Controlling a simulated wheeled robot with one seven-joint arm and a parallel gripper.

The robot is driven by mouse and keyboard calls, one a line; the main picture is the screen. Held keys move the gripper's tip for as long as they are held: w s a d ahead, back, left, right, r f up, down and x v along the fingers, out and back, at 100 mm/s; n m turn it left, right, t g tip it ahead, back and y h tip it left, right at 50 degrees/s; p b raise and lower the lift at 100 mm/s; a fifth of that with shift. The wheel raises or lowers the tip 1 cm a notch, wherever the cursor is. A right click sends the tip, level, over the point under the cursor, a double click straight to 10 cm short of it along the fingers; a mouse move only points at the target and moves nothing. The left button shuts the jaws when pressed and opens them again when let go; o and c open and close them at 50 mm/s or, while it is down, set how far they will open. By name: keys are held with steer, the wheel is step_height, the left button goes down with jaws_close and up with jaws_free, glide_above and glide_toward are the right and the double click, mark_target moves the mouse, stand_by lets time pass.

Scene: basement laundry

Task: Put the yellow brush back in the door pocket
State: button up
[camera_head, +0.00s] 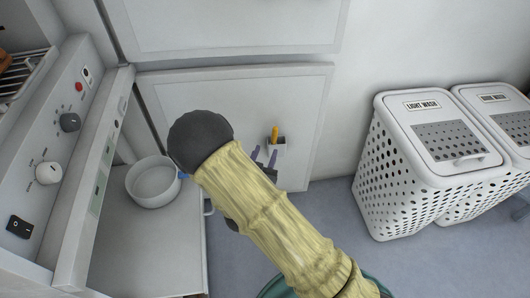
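A small yellow upright piece, which looks like the yellow brush (275,133), stands in a small pale pocket (276,149) on the white door panel (305,115). Only its upper part shows; its lower end is hidden in the pocket. My gripper (264,157) is mostly hidden behind my own sleeved arm. Its two purple fingertips show just below and left of the pocket. They stand apart with nothing visible between them. Whether they touch the pocket cannot be told.
A white pot (153,182) sits at left on a pale low surface, beside a white appliance with knobs (69,122). Two white perforated laundry hampers (400,180) stand at right against the wall. Grey floor (325,225) is clear between my arm and the hampers.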

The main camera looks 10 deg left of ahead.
stand_by(0.5)
steer(key=w+d+r+g+y, duration=0.2)
steer(key=d+g+y, duration=0.1)
steer(key=d+g, duration=0.45)
steer(key=s+d+r+n+g, duration=0.1)
steer(key=s+d+r+g, duration=0.2)
steer(key=s+d, duration=0.4)
steer(key=s+d+r+n+g, duration=0.1)
steer(key=s+d+r+g, duration=0.2)
steer(key=s+d, duration=0.4)
steer(key=s+g, duration=0.1)
steer(key=s, duration=0.2)
steer(key=shift+r, duration=0.3)
steer(key=shift+g, duration=0.25)
